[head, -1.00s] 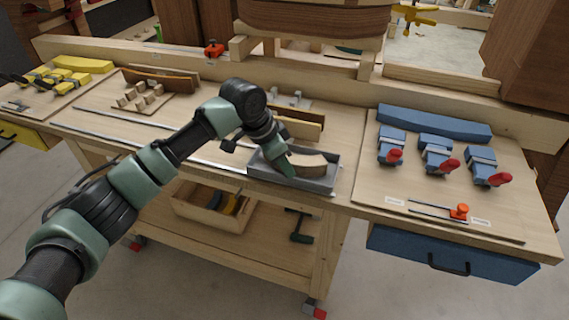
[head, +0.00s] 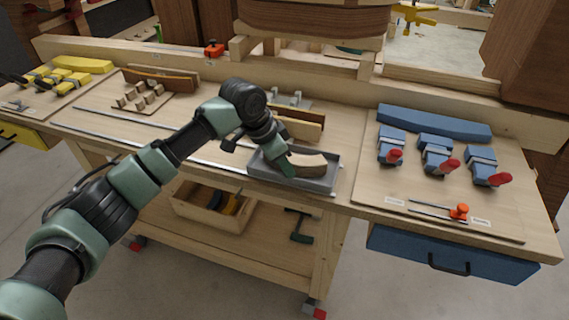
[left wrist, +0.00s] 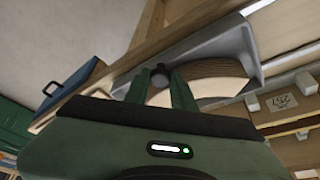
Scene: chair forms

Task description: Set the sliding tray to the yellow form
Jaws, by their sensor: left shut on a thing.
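The grey sliding tray (head: 320,186) sits on metal rails near the front edge of the bench, toward the blue side. A curved wooden piece (head: 312,163) lies in it. The tray also shows in the left wrist view (left wrist: 228,47). My left gripper (head: 285,165) is at the tray's front left, shut on a dark round knob (left wrist: 160,73) that shows between its fingers in the left wrist view. The yellow form (head: 82,64) is at the far left end, with several yellow clamps in front of it. My right gripper is not in view.
The rails (head: 125,140) run clear to the left of the tray. A blue form (head: 433,122) and several blue clamps with red handles stand on the right board. Wooden blocks (head: 140,95) stand behind the rails. A blue drawer (head: 450,258) hangs under the right end.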

